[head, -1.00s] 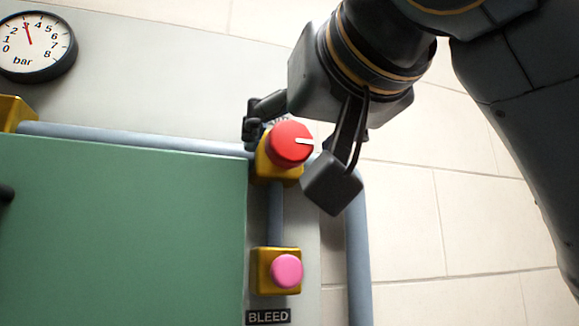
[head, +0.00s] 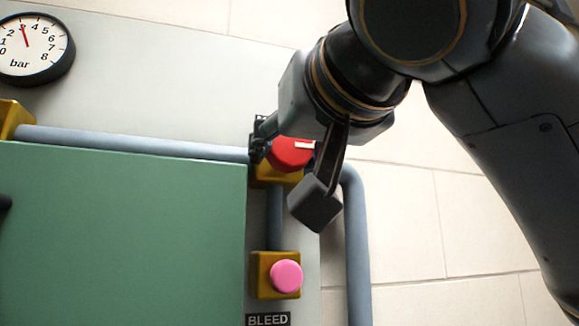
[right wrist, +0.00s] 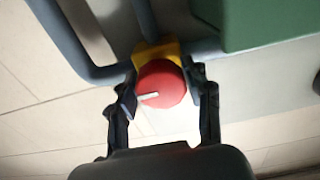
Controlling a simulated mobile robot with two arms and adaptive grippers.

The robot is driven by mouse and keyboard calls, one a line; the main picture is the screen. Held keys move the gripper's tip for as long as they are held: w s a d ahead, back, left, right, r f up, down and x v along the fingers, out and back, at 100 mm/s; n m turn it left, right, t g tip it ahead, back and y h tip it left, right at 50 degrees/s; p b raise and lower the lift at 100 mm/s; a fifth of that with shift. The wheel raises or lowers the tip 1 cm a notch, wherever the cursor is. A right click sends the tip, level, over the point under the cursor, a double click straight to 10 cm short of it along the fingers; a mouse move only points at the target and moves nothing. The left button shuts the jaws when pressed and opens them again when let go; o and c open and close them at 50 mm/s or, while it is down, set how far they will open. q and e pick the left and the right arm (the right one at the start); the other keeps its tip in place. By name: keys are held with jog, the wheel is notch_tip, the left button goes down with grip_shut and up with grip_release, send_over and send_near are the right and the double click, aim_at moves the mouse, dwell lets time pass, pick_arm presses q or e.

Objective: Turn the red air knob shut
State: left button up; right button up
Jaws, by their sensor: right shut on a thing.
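The red air knob (head: 289,155) sits on a yellow valve body (head: 268,176) on the pipe, at the right of the green cabinet. Its white mark points right in the head view, and my gripper hides its upper part. In the right wrist view the red knob (right wrist: 160,84) is between the two fingers, with the white mark toward the lower left. My right gripper (head: 287,168) is shut on the knob, one finger on each side; it also shows in the right wrist view (right wrist: 163,97). My left gripper is not in view.
A pressure gauge (head: 33,48) at the upper left reads about 3 bar. A pink button (head: 286,276) on a yellow box sits below the knob, above a BLEED label (head: 268,319). The green cabinet (head: 120,230) and grey pipes (head: 356,250) are close by.

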jog(key=shift+n, duration=0.3)
jog(key=n, duration=0.3)
jog(key=shift+b, duration=0.35)
jog(key=n, duration=0.5)
jog(key=shift+d+r, duration=0.1)
jog(key=n+p, duration=0.1)
jog(key=n, duration=0.3)
jog(key=n+p, duration=0.1)
jog(key=n, duration=0.4)
jog(key=shift+r, duration=0.1)
jog(key=shift+n, duration=0.3)
jog(key=o, duration=1.1)
jog(key=shift+w, duration=0.1)
jog(key=shift+o, duration=0.2)
jog(key=shift+s, duration=0.2)
jog(key=v, duration=1.1)
jog(key=shift+s, duration=0.25)
